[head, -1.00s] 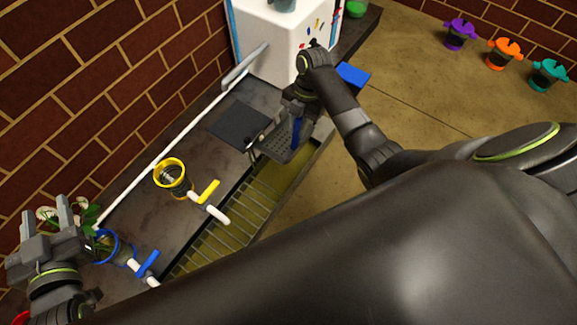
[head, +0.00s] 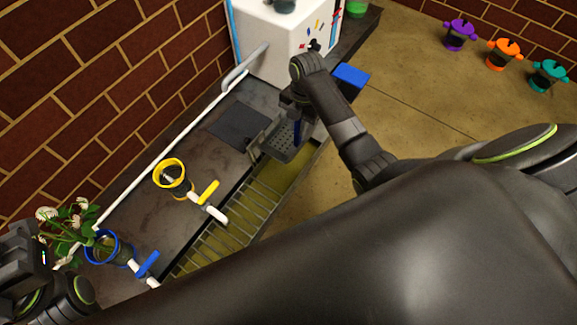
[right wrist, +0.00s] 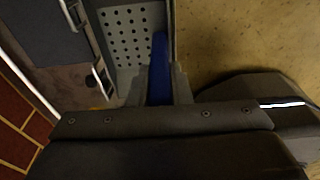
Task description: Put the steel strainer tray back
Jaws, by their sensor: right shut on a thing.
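The steel strainer tray (head: 283,142), grey with rows of holes, is at the upper end of the slatted trough, beside the dark counter. My right gripper (head: 297,117) is shut on its blue handle (head: 297,133). The right wrist view shows the perforated tray (right wrist: 128,35) ahead, with the blue handle (right wrist: 159,68) between the fingers. I cannot tell whether the tray rests on the trough or hangs just above it. My left gripper (head: 22,262) is at the left edge, partly cut off, its fingers not clear.
The slatted trough (head: 228,224) runs along the counter's front. A dark mat (head: 240,121) lies beside the tray. A white machine (head: 278,40) stands at the back.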

